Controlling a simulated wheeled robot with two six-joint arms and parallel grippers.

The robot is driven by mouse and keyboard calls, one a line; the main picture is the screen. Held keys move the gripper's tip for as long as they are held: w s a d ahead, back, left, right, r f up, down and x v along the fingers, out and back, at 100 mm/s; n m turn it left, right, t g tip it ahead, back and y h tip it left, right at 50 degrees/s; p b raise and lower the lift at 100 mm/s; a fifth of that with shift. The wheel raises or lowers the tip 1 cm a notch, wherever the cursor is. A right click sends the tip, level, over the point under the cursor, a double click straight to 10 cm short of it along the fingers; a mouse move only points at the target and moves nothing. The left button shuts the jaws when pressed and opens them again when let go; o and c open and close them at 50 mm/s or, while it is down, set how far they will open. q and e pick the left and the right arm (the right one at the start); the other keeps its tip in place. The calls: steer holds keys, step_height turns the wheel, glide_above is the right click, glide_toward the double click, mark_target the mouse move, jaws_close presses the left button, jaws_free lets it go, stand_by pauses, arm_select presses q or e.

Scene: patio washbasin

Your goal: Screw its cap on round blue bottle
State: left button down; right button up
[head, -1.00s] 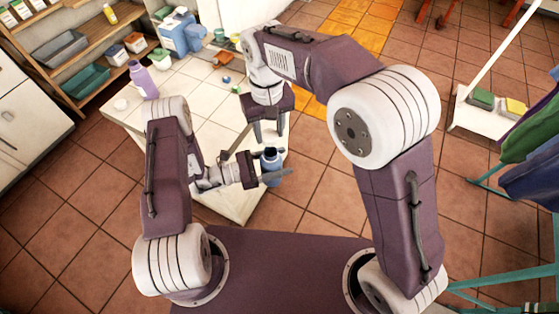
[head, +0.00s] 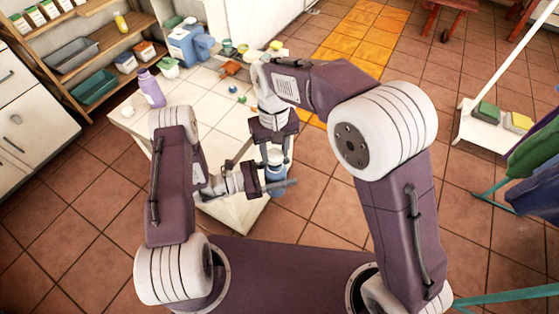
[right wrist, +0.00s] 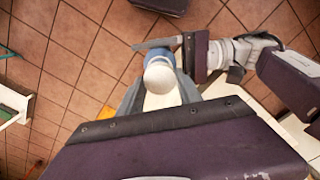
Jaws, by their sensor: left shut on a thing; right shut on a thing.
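The round blue bottle (head: 276,174) is upright in my left gripper (head: 268,181), held out near the table's front corner. My left gripper is shut on its side. A white cap (right wrist: 160,77) sits between the fingers of my right gripper (right wrist: 161,88), which is shut on it from above. In the right wrist view the cap covers the top of the blue bottle (right wrist: 161,56), in line with it. The cap's lower edge is hidden, so I cannot tell whether it touches the neck or is threaded. My left gripper also shows there (right wrist: 178,47).
The white tiled table (head: 205,115) carries a purple bottle (head: 152,90), a blue jug (head: 187,45) and several small items toward its far end. Shelves (head: 110,40) stand at the back left. A rack with sponges (head: 490,115) stands at right.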

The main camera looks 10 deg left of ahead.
mark_target(275, 177)
steer(key=shift+f, duration=0.9)
steer(key=shift+f, duration=0.55)
